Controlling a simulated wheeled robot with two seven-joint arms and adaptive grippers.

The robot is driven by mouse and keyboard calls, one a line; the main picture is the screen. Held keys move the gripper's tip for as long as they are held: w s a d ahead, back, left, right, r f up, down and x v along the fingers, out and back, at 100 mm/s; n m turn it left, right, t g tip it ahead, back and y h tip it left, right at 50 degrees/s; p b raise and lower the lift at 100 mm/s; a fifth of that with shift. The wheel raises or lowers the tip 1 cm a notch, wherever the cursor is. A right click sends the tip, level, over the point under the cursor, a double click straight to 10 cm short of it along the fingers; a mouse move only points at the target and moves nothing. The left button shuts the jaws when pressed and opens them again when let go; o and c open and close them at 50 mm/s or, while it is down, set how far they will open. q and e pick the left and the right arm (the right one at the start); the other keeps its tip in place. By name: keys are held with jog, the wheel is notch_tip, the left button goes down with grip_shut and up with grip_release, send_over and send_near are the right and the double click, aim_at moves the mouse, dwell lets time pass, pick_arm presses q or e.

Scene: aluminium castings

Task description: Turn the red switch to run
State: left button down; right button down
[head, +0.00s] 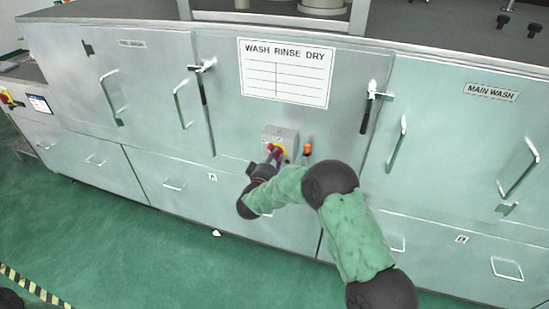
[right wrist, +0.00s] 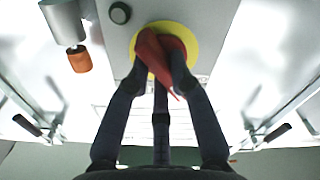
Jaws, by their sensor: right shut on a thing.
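The red switch (head: 273,148) sits on a yellow disc on a small grey box (head: 287,137) on the front of the washing machine. In the right wrist view the red switch handle (right wrist: 152,48) stands on the yellow disc (right wrist: 190,38). My right gripper (head: 270,158) reaches the switch; in the right wrist view its fingers (right wrist: 158,78) are shut on the red handle, which looks tilted. The fingers cover part of the handle and disc. Any run marking cannot be read. My left gripper is not in view.
An orange-tipped fitting (head: 307,149) hangs just right of the box, also in the right wrist view (right wrist: 79,60). A dark round button (right wrist: 120,13) is beside the disc. Door handles (head: 396,143) stick out on both sides.

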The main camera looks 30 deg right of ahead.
jog(key=m, duration=0.1)
jog(key=m+b, duration=0.1)
jog(key=m, duration=0.1)
jog(key=shift+f+m, duration=0.25)
jog(key=shift+m, duration=0.05)
jog(key=shift+m+b, duration=0.65)
jog(key=shift+m, duration=1.05)
jog(key=c, duration=1.1)
grip_release()
jog(key=shift+s+a, duration=0.1)
jog(key=v, duration=1.1)
jog(key=shift+s+a, duration=0.3)
